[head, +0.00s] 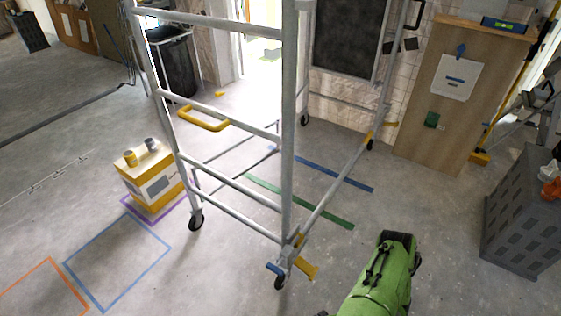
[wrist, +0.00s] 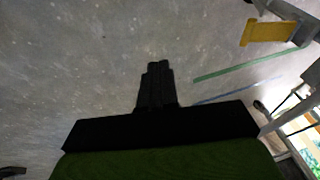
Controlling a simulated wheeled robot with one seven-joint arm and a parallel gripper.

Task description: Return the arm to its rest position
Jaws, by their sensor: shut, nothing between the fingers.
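My gripper (wrist: 158,68) shows in the wrist view as a dark shape pointing at the grey floor. Its fingers are together and nothing is held between them. In the head view my green arm (head: 385,275) is at the lower right, with its dark end toward the top; the fingers cannot be made out there. The arm is in front of and to the right of the scaffold frame, apart from it in the picture.
The wheeled scaffold frame (head: 290,130) stands mid-view; its yellow caster lever (wrist: 268,32) shows in the wrist view. A yellow-white box (head: 150,178) is left, a grey crate (head: 522,215) right, a wooden cabinet (head: 440,120) behind. Taped floor at lower left is clear.

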